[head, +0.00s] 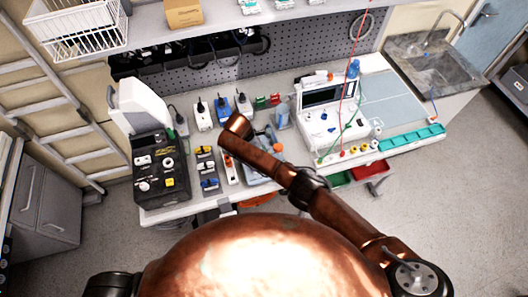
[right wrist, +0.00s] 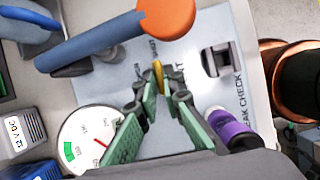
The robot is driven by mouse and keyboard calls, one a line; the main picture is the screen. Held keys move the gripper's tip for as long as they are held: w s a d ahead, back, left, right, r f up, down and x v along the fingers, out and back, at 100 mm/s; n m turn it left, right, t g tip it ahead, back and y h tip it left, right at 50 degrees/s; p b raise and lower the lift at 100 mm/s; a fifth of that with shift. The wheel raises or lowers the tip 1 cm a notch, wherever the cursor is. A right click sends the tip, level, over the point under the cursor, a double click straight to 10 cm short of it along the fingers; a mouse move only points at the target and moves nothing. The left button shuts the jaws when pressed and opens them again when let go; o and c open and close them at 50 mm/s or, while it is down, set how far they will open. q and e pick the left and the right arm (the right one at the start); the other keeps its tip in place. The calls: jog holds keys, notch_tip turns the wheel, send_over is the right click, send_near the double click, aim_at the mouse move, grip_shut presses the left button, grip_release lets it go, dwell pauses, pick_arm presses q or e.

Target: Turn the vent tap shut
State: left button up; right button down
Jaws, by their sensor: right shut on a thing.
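The yellow vent tap (right wrist: 158,74) shows in the right wrist view on a pale blue panel (right wrist: 110,82). My right gripper (right wrist: 158,88) has its green fingers converging on the tap, one on each side, shut on it. The tap's upper end points towards small lettering beside the orange-ended blue handle. The fingertips partly cover the tap's base. In the head view my copper right arm reaches over the bench and hides the gripper and the tap. My left gripper is in neither view.
A round gauge (right wrist: 88,140) with a red needle and a purple-banded cylinder (right wrist: 232,130) flank the fingers. The blue handle (right wrist: 90,42) with its orange end (right wrist: 166,18) lies just above the tap.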

jog(key=c, duration=2.1)
grip_release()
jog(key=v, duration=1.2)
jog(key=shift+r, duration=0.1)
